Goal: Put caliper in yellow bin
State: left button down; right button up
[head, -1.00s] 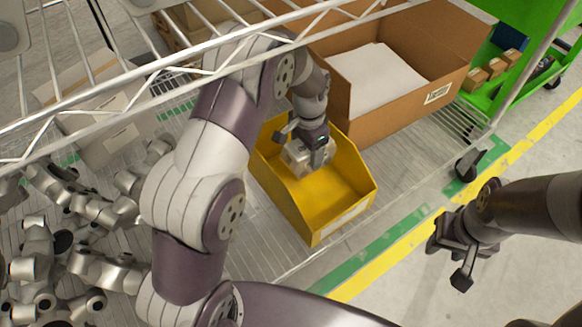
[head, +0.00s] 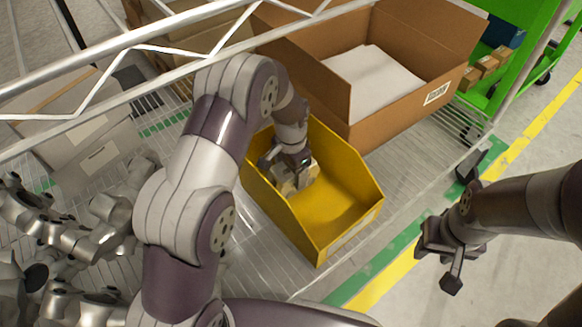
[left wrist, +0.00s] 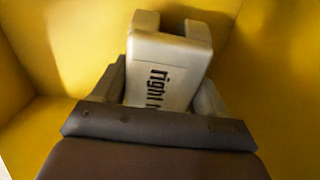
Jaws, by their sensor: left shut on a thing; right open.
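The yellow bin (head: 345,222) stands on the wire shelf in the middle of the head view. My left gripper (head: 294,178) reaches down inside it. It is shut on the caliper (head: 306,176), a pale beige-grey block-like part. In the left wrist view the caliper (left wrist: 168,70) sits between the fingers, with dark lettering starting "right" on its face. The bin's yellow walls (left wrist: 275,70) surround it there. Whether the caliper touches the bin floor I cannot tell. My right gripper (head: 445,262) is open and empty, out to the right of the bin.
A cardboard box (head: 405,120) with white sheets stands behind the bin. Silvery metal parts (head: 65,235) crowd the left side. A wire rack rail (head: 130,40) crosses above. A green cart (head: 530,50) is at the upper right, with clear floor in front.

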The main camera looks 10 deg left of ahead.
pick_arm(q)
jog(key=shift+c, duration=0.2)
grip_release()
jog(key=shift+r, duration=0.1)
notch_tip(320, 180, up, 8)
jog(key=p, duration=0.4)
jog(key=shift+p, duration=0.35)
jog(key=shift+f, duration=0.2)
